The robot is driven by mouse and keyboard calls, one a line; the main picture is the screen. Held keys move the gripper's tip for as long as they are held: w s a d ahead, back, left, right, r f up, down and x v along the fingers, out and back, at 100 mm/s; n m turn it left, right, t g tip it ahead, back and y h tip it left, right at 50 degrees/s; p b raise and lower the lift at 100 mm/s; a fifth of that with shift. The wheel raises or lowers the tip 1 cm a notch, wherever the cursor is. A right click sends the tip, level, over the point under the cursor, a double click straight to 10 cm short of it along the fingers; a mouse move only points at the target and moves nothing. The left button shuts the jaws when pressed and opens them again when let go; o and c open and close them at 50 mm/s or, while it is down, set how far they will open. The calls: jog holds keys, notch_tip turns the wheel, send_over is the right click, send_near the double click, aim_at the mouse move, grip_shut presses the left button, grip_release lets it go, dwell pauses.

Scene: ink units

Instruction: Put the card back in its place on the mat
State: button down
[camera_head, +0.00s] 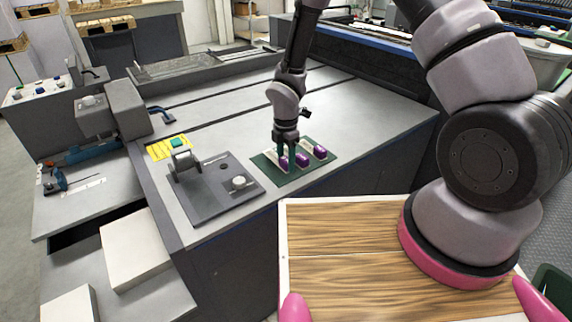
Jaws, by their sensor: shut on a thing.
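The dark green mat (290,180) lies on the grey machine top. Several narrow beige pieces with purple ends are on or over it. One purple-ended piece (319,152) lies at the mat's right, and another (302,160) is near the middle. My gripper (285,163) points down over the left part of the mat. It is shut on the leftmost purple-ended piece (284,162), which I take to be the card. The fingers partly hide it, and I cannot tell whether it touches the mat.
Left of the mat is a dark grey plate (215,200) with a small upright device (185,165) and a round knob (239,183). A yellow sheet (165,150) lies behind it. A wooden board (345,245) is in front. The machine top right of the mat is clear.

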jog(key=shift+f, duration=0.85)
jog(key=shift+c, duration=1.2)
grip_release()
jog(key=shift+f, duration=0.15)
